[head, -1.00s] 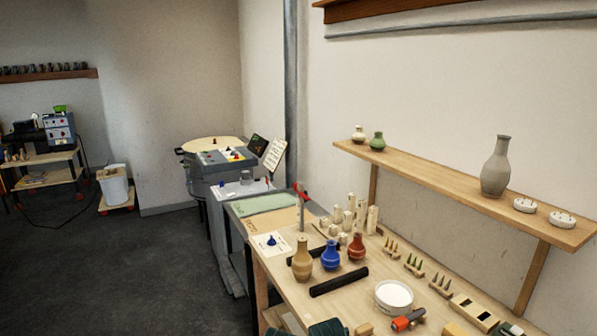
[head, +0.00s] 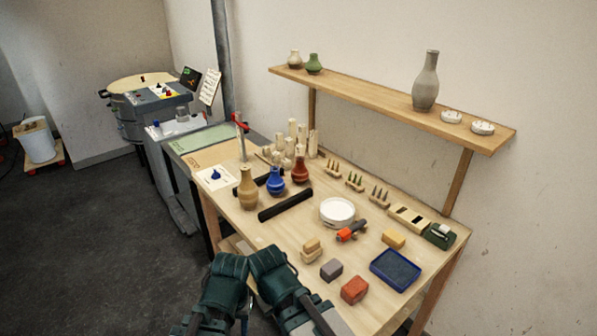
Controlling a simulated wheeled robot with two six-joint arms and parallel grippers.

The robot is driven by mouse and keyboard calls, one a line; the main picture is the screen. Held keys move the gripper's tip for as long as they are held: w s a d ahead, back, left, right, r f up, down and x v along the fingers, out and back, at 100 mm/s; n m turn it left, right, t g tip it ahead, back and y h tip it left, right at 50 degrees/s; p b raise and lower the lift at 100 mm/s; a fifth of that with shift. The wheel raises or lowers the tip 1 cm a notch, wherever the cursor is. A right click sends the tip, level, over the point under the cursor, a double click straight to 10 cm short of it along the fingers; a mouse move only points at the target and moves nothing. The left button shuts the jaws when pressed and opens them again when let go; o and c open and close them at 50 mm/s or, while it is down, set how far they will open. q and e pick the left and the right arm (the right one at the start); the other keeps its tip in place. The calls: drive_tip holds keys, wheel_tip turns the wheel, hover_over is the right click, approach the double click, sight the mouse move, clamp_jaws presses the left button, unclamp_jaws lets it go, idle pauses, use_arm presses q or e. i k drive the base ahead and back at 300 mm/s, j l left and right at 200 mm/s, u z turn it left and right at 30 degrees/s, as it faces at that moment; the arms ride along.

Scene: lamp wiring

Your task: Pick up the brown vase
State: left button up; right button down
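A tan-brown vase (head: 247,188) stands upright on the wooden workbench near its left edge. A blue vase (head: 275,181) stands to its right, and a smaller reddish-brown vase (head: 300,170) stands beyond the blue one. All of them have rounded bodies and narrow necks. By colour, the tan one or the reddish one could be called brown. Parts of my dark green arms show at the bottom of the head view, below the bench's front edge and apart from the vases. No gripper fingertips show.
A black bar (head: 286,206) lies in front of the vases. Pale cylinders stand behind them. A white tub (head: 337,212), a blue tray (head: 395,270) and several blocks occupy the right side. A wall shelf (head: 390,103) overhangs the bench's back.

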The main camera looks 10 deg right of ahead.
sight(300, 174)
drive_tip(key=j+z, duration=0.1)
drive_tip(key=z, duration=0.35)
drive_tip(key=i+j+z, duration=0.1)
drive_tip(key=z, duration=0.3)
drive_tip(key=j+z, duration=0.15)
drive_tip(key=z, duration=0.3)
drive_tip(key=j+z, duration=0.1)
drive_tip(key=z, duration=0.3)
drive_tip(key=j+z, duration=0.2)
drive_tip(key=j, duration=0.2)
drive_tip(key=k+j+z, duration=0.2)
drive_tip(key=j, duration=0.2)
drive_tip(key=j+z, duration=0.2)
drive_tip(key=j, duration=0.2)
drive_tip(key=k+j+z, duration=0.2)
drive_tip(key=j, duration=0.15)
drive_tip(key=k+j, duration=0.1)
drive_tip(key=j, duration=0.3)
drive_tip(key=k+j, duration=0.15)
drive_tip(key=j, duration=0.25)
